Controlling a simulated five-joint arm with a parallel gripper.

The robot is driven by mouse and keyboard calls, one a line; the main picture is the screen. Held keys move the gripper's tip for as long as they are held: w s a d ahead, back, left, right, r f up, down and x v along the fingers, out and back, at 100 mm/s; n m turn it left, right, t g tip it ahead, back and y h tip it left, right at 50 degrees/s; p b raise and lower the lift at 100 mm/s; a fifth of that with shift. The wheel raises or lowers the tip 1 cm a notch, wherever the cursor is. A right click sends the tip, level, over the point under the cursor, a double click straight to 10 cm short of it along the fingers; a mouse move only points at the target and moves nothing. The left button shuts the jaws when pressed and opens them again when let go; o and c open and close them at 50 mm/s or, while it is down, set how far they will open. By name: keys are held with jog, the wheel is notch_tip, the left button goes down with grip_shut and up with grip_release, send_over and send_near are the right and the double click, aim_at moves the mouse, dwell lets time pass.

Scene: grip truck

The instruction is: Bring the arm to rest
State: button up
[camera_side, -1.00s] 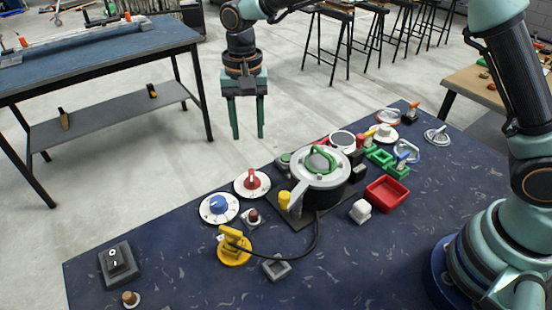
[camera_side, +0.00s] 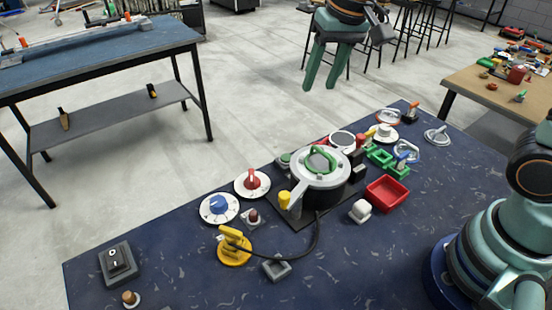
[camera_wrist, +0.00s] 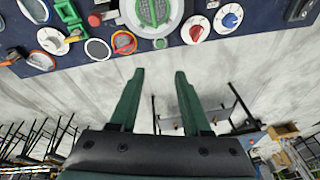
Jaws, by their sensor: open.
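My gripper (camera_side: 319,84) hangs high at the top of the side view, past the far edge of the table. Its two green fingers are apart with nothing between them. The wrist view also shows my gripper (camera_wrist: 158,74) open and empty, with bare floor behind the fingers. Part of my arm is out of the side view at the top. My gripper touches nothing on the table.
The dark blue table (camera_side: 180,275) holds a silver round device with a green handle (camera_side: 320,172), a red tray (camera_side: 386,193), a blue dial (camera_side: 218,207), a red dial (camera_side: 252,182) and a yellow piece (camera_side: 234,247). Another workbench (camera_side: 110,45) stands at left. Open floor lies between.

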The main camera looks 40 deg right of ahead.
jog(key=s+d+n+t, duration=0.2)
jog(key=s+d+n, duration=0.1)
jog(key=s+d, duration=0.4)
jog(key=s, duration=0.2)
jog(key=shift+s+d+t+h, duration=0.2)
jog(key=shift+s+t+h, duration=0.1)
dwell(0.4)
